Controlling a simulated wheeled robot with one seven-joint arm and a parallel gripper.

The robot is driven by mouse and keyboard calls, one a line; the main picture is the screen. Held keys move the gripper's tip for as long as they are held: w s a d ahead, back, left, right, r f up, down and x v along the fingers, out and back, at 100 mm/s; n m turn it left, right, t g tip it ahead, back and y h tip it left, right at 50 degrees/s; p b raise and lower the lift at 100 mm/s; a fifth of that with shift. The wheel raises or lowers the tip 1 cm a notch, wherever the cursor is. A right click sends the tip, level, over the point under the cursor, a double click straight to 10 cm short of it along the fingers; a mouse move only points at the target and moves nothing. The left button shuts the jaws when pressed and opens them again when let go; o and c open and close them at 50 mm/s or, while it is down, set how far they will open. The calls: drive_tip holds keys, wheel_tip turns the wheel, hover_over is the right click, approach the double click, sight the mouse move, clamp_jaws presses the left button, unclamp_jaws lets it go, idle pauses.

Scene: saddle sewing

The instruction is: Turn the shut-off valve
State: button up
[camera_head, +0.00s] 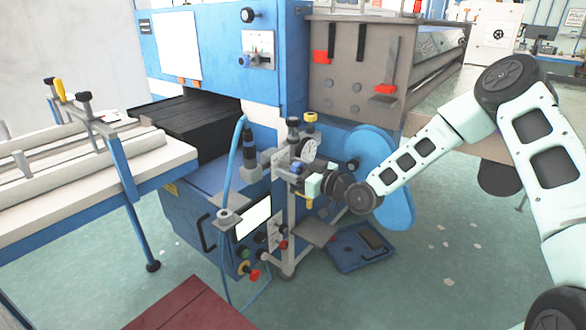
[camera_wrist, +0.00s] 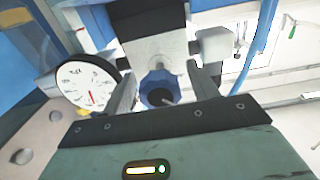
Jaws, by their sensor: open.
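A blue lobed knob (camera_wrist: 160,84), which looks like the shut-off valve's handle, shows in the middle of the wrist view, below a dark and grey block. My gripper (camera_wrist: 162,76) is open, with one finger on each side of the knob. I cannot tell whether either finger touches it. In the head view my gripper (camera_head: 302,170) is at the valve and gauge assembly on the front of the blue machine, and the arm's end hides most of the knob there.
A round white pressure gauge (camera_wrist: 90,85) sits just left of the fingers; the head view shows it too (camera_head: 309,147). A yellow-topped fitting (camera_head: 309,118) stands above it. A large blue disc (camera_head: 385,165) is close behind my wrist. A blue hose (camera_head: 231,160) hangs to the left.

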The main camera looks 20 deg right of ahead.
drive_tip(key=shift+w+a, duration=0.1)
drive_tip(key=c, duration=1)
drive_tip(key=shift+m, duration=0.4)
drive_tip(key=m, duration=0.4)
drive_tip(key=m+p, duration=0.1)
drive_tip(key=m, duration=0.3)
drive_tip(key=shift+m, duration=0.3)
drive_tip(key=m, duration=0.4)
drive_tip(key=shift+m, duration=2.2)
